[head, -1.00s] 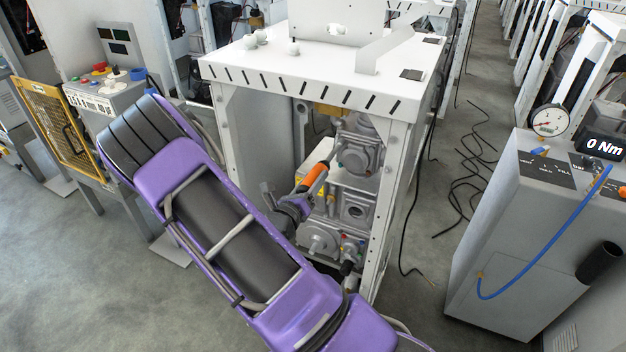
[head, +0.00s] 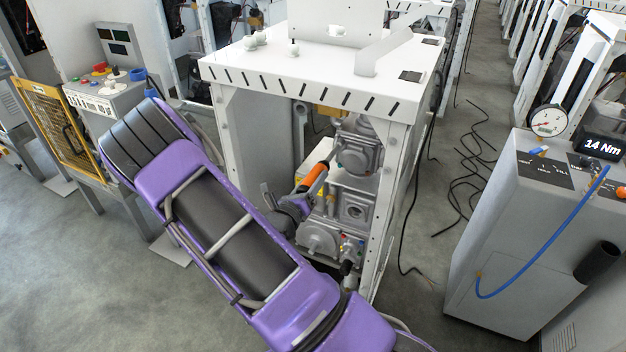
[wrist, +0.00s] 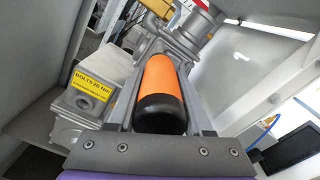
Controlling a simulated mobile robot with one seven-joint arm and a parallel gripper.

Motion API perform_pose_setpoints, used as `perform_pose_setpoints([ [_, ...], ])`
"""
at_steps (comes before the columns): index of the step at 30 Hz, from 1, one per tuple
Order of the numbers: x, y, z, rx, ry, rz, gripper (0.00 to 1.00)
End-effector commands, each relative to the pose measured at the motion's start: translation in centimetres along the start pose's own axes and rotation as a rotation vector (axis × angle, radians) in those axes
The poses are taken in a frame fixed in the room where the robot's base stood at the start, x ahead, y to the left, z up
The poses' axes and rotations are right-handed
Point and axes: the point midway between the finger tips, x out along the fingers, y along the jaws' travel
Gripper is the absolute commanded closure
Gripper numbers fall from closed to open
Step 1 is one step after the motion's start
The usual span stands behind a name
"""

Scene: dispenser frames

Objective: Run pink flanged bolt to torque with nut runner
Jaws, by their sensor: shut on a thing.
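My gripper (head: 300,202) is inside the open front of the white dispenser frame (head: 232,76), shut on the nut runner (head: 314,178). The runner has an orange body and a dark end, and it also shows between my fingers in the wrist view (wrist: 158,83). It slants up and away toward the grey pump fittings (head: 356,157). The pink flanged bolt cannot be made out; the runner's far end and what it touches are hidden. The torque display (head: 602,147) on the grey cabinet reads 14 Nm.
A yellow label (wrist: 93,84) by the fittings reads "BOLTS 20 Nm". The frame's right post (head: 390,190) stands close beside the tool. The grey cabinet (head: 510,230) with a dial gauge (head: 547,121) is at right. Black cables (head: 470,160) lie on the floor between.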

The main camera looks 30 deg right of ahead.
Motion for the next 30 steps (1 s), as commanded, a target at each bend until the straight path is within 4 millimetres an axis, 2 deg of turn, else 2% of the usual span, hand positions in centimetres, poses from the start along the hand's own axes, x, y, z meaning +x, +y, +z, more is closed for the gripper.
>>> perform_pose_setpoints([
  [20, 0.1, -0.2, 0.2, 0.002, -0.003, -0.005, 1.00],
  [30, -2.2, -0.1, 0.2, 0.001, -0.003, -0.002, 1.00],
])
